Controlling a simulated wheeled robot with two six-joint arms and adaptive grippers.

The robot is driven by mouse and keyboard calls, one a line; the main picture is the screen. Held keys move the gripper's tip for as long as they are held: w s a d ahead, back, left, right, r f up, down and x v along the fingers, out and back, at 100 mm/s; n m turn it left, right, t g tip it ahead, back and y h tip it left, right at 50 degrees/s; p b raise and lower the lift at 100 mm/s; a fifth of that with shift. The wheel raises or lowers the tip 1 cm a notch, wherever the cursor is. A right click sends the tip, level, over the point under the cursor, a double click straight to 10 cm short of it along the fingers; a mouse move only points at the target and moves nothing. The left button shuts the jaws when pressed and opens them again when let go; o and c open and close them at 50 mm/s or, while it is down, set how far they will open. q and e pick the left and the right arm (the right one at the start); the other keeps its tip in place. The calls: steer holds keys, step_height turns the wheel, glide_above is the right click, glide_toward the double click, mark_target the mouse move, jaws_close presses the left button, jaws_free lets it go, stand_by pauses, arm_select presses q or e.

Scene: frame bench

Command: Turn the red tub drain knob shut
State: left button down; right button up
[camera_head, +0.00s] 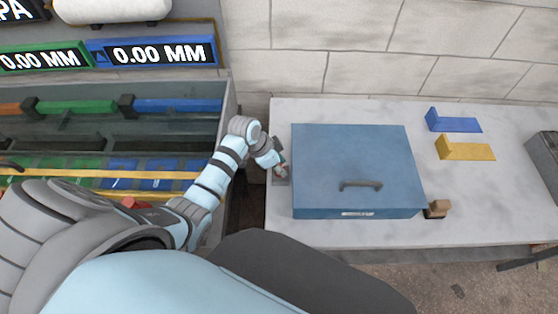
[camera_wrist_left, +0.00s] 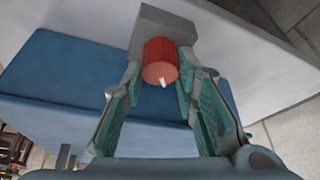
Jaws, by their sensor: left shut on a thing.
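The red knob (camera_wrist_left: 160,60) is a short round cylinder on a grey block (camera_wrist_left: 165,22) in the left wrist view. A small white mark shows on its end face, near the lower edge. My left gripper (camera_wrist_left: 162,72) has a finger on each side of the knob and is shut on it. In the head view my left gripper (camera_head: 279,166) is at the left side of a blue lidded tub (camera_head: 355,155), and it mostly hides the knob there. My right gripper is in neither view.
The tub stands on a pale table (camera_head: 480,205) against a block wall. To its right are a blue angled block (camera_head: 455,122), a yellow one (camera_head: 467,150) and a small brown block (camera_head: 440,208). A glass-fronted tank (camera_head: 110,140) is on the left.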

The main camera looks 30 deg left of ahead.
arm_select(q)
steer(key=n+t+y, duration=0.1)
steer(key=n, duration=0.3)
steer(key=shift+s+d+n, duration=0.1)
steer(key=shift+n, duration=0.2)
steer(key=shift+n+y, duration=0.8)
steer(key=shift+n, duration=0.7)
steer(key=c, duration=1.3)
jaws_free()
steer(key=shift+r, duration=0.1)
steer(key=v, duration=0.7)
steer(key=shift+s+r, duration=0.25)
steer(key=shift+r, duration=0.1)
